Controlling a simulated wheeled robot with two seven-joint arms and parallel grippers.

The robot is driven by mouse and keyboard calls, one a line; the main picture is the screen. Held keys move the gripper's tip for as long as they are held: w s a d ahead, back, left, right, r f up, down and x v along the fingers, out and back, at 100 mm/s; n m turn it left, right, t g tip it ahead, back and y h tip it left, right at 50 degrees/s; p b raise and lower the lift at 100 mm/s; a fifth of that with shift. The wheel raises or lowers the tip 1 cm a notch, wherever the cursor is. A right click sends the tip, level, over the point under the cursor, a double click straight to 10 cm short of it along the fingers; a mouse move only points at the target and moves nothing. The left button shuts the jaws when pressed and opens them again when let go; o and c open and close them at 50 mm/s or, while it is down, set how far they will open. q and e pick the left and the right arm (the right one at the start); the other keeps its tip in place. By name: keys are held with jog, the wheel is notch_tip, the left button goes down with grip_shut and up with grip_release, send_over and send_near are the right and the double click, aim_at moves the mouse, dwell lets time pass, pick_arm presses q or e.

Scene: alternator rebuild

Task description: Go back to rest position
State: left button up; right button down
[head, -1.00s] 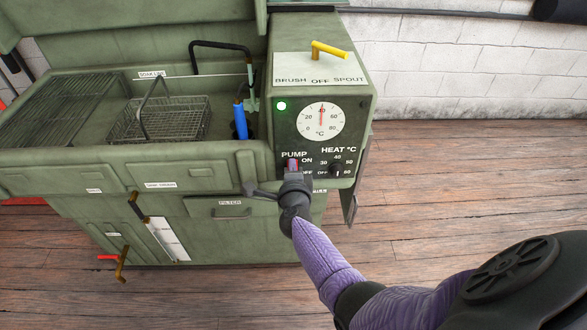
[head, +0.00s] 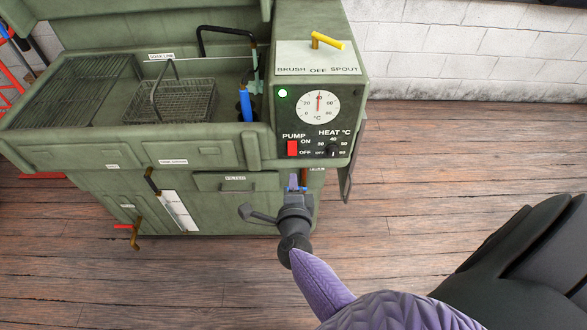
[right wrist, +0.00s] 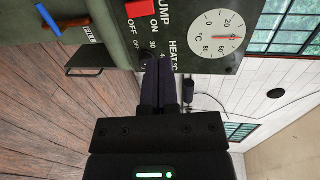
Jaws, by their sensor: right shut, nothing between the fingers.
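My right gripper (head: 293,184) is shut and empty in the head view, in front of the green parts washer (head: 228,211) and below its control panel (head: 350,116). The red pump switch (head: 292,147) is in plain sight above the fingertips, apart from them. In the right wrist view the closed fingers (right wrist: 160,75) point at the panel, with the red switch (right wrist: 141,9) and the dial (right wrist: 217,37) beyond them. A green lamp (head: 283,94) is lit on the panel. My left gripper is not in view.
The washer's basin holds a wire basket (head: 184,103) and a blue brush (head: 245,105). A yellow lever (head: 327,41) sits on top of the panel box. Small handles (head: 134,237) stick out low at the left. Wooden floor (head: 440,160) is clear to the right.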

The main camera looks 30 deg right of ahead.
dwell(0.4)
jog(key=s+a+r+n+g+y, duration=0.1)
jog(key=s+a+n+y, duration=0.1)
jog(key=a+n+y, duration=0.55)
jog(key=s+a+r+n+g+y, duration=0.1)
jog(key=s+a+r+n+y, duration=0.25)
jog(key=n, duration=0.65)
jog(key=s+d+f+n+g+h, duration=0.1)
jog(key=s+d+n+g+h, duration=0.15)
jog(key=s+n+g, duration=0.95)
jog(key=s+f+m+t, duration=0.1)
jog(key=s+f+m, duration=0.15)
jog(key=f, duration=0.65)
jog(key=s+f+m+t, duration=0.1)
jog(key=s+f, duration=0.3)
jog(key=f, duration=0.6)
jog(key=s+d+f+g, duration=0.1)
jog(key=s+d+f, duration=0.2)
jog(key=s+f, duration=0.6)
jog(key=s, duration=0.4)
jog(key=shift+d+f+n, duration=0.2)
jog(key=shift+d+n, duration=0.2)
